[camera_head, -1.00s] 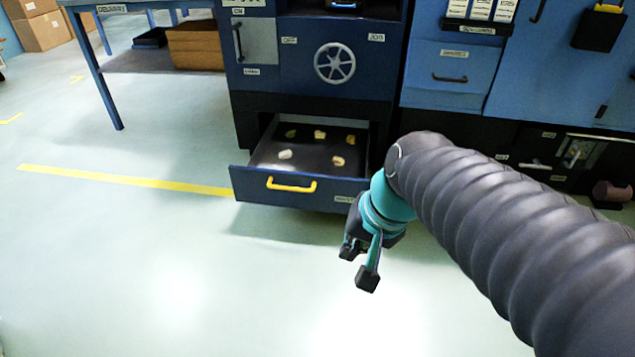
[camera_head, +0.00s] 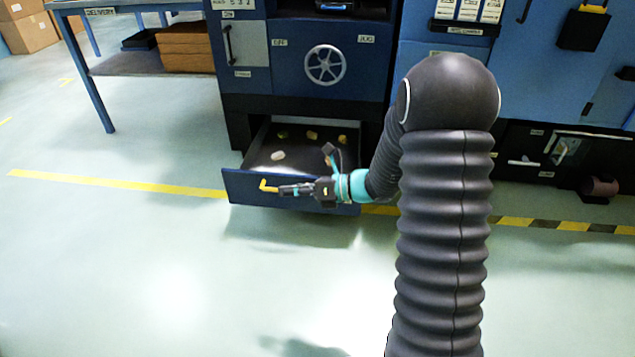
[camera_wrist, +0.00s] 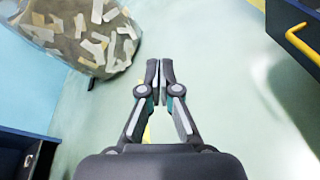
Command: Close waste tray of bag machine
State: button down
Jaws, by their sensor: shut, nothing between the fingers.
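The waste tray (camera_head: 240,190) is a dark blue drawer low in the bag machine (camera_head: 300,60), pulled out, with several small scraps inside. Its yellow handle (camera_head: 266,186) shows only at its left end; my gripper (camera_head: 283,190) covers the rest. In the head view my gripper lies across the tray front, pointing left. In the wrist view my gripper (camera_wrist: 158,68) has its fingertips together with nothing between them. There the tray front (camera_wrist: 297,25) and its yellow handle (camera_wrist: 303,45) are at the upper right, apart from the fingers.
A blue table (camera_head: 75,50) stands at the left, with a brown box (camera_head: 188,48) on its lower shelf. The floor in front of the tray is clear.

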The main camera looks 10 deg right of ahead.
jog(key=w+d+f+m+t+h, duration=0.1)
jog(key=w+d+f+m+t, duration=0.6)
jog(key=w+f+m, duration=0.3)
jog(key=m+t+h, duration=0.4)
jog(key=m+h, duration=0.1)
jog(key=m, duration=0.5)
send_near(312, 179)
jog(key=w+a, duration=0.1)
jog(key=a, duration=0.3)
jog(key=w, duration=0.3)
jog(key=shift+w+d+p, duration=0.15)
jog(key=shift+d+p, duration=0.15)
jog(key=shift+d, duration=0.05)
jog(key=shift+w+d, duration=0.15)
jog(key=shift+w, duration=0.4)
jog(key=shift+w, duration=0.15)
